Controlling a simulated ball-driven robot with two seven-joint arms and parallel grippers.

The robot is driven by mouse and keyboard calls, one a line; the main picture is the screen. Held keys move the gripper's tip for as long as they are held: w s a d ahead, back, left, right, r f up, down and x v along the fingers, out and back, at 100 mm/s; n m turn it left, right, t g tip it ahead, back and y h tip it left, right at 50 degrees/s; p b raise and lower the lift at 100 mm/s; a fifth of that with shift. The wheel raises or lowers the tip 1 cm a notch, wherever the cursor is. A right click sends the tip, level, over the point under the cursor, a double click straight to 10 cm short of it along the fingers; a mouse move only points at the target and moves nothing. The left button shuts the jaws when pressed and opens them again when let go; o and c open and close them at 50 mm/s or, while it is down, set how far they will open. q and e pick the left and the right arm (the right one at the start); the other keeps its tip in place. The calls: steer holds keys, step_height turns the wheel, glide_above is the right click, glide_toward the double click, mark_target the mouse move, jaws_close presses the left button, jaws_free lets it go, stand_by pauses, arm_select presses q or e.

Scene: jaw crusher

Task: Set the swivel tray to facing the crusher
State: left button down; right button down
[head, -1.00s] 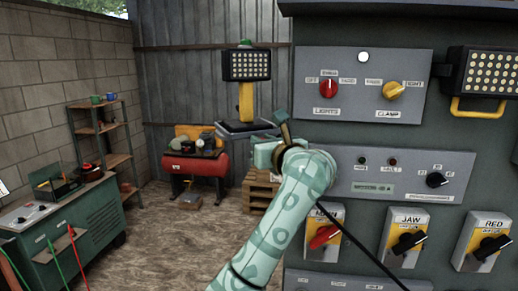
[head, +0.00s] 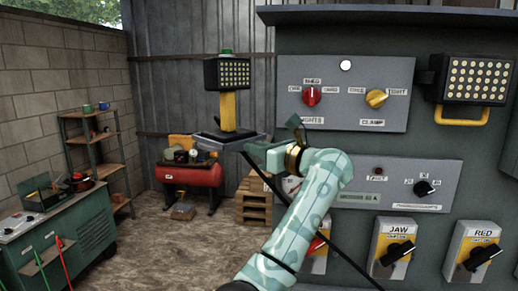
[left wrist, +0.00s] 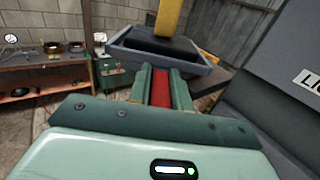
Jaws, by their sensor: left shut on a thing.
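The swivel tray (head: 243,143) is a dark, shallow tray left of the crusher's grey panel. A lamp (head: 227,75) on a yellow post stands on it. In the left wrist view the tray's grey rim (left wrist: 125,50) lies just beyond my fingers. My left gripper (head: 254,150) is at the tray's near right side. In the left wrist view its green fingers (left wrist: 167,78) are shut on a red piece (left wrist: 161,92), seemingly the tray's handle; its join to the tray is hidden. My right gripper is out of view.
The control panel (head: 345,120) with knobs and a second lamp (head: 476,80) fills the right side. A red compressor (head: 190,172), a pallet stack (head: 256,205), a shelf (head: 112,160) and a green workbench (head: 85,235) stand at left. The floor between is mostly clear.

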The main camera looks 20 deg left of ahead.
arm_select(q)
steer(key=shift+w+f, duration=0.1)
steer(key=shift+f, duration=0.1)
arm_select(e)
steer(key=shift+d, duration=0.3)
arm_select(q)
steer(key=c, duration=1.3)
jaws_free()
steer(key=shift+r, duration=0.1)
steer(key=b+v, duration=0.3)
steer(key=v, duration=1.3)
steer(key=shift+d+b, duration=0.25)
steer(key=shift+b, duration=0.05)
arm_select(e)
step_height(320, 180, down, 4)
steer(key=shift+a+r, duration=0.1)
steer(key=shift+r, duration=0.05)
arm_select(q)
steer(key=shift+w, duration=0.1)
